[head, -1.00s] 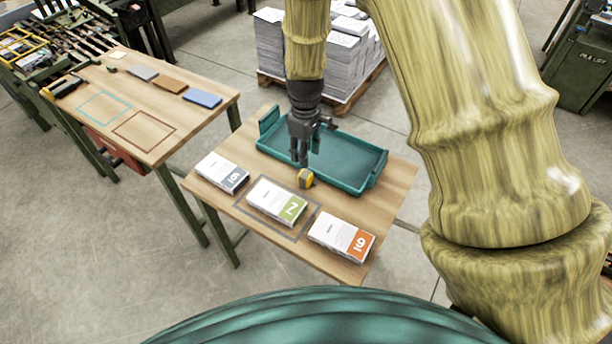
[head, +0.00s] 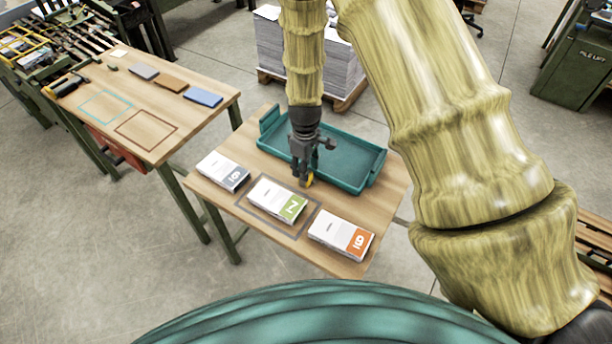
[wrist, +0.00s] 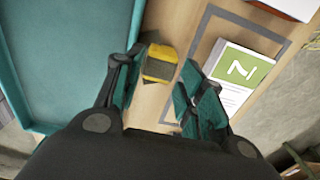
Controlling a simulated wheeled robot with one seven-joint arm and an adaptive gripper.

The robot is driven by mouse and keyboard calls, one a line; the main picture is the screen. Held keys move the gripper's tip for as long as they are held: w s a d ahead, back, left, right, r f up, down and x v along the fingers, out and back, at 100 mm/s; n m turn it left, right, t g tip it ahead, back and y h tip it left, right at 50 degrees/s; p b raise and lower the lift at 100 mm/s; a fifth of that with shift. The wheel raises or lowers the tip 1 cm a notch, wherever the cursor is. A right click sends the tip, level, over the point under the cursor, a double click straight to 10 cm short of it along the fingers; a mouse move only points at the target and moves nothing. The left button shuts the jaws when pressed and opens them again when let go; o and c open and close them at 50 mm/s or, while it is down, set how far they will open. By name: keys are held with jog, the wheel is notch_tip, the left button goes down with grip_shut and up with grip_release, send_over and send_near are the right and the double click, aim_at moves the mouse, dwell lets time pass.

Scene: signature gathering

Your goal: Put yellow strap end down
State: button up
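The yellow strap end (wrist: 160,62) is a small yellow block with dark parts. It rests on the wooden table between the tray and the green-labelled stack. In the head view, the yellow strap end (head: 310,181) is partly hidden by my gripper (head: 304,183). In the wrist view, my gripper (wrist: 160,78) is open, with one finger on either side of the yellow block. The left finger is close to it; I cannot tell whether it touches. The fingers point down at the table.
The teal tray (head: 372,182) lies behind the gripper. The green-labelled stack (head: 277,201) sits in a grey outline, between a grey-labelled stack (head: 223,171) and an orange-labelled stack (head: 341,235). Another wooden table (head: 146,107) with coloured pads stands at left.

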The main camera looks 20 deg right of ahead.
jog(key=shift+f+p, duration=0.45)
jog(key=shift+f, duration=1.4)
jog(key=c, duration=0.8)
jog(key=shift+r, duration=0.15)
